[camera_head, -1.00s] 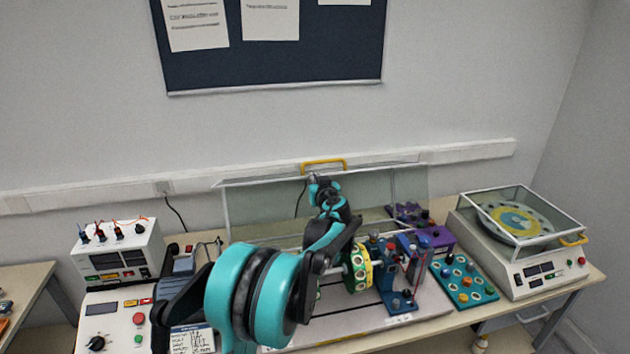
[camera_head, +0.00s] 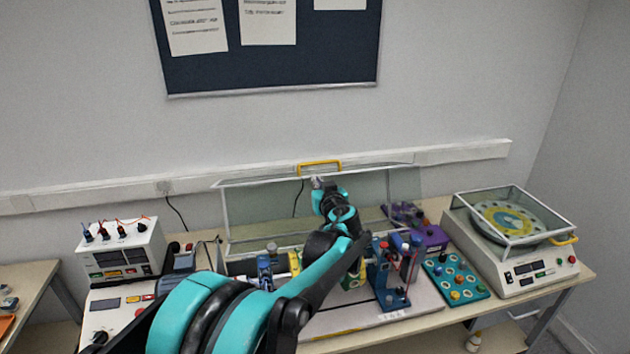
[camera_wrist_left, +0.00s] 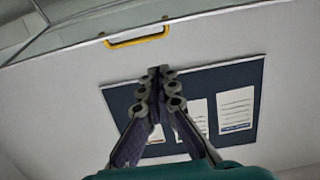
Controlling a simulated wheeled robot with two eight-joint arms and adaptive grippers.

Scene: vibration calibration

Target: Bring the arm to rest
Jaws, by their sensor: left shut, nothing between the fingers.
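My left arm reaches in from the bottom left of the head view, across the bench. Its gripper (camera_head: 318,182) is at the far end, small, in front of the clear guard (camera_head: 265,205) and just below the guard's yellow handle (camera_head: 319,168). In the left wrist view the two fingers (camera_wrist_left: 158,72) meet at their tips, shut with nothing between them. Behind them are the wall and the dark notice board (camera_wrist_left: 225,85). The yellow handle also shows at the top of that view (camera_wrist_left: 137,37). My right gripper is in neither view.
A test rig with a blue stand (camera_head: 388,285) is partly hidden behind my arm. A white power unit (camera_head: 117,253) stands at left.

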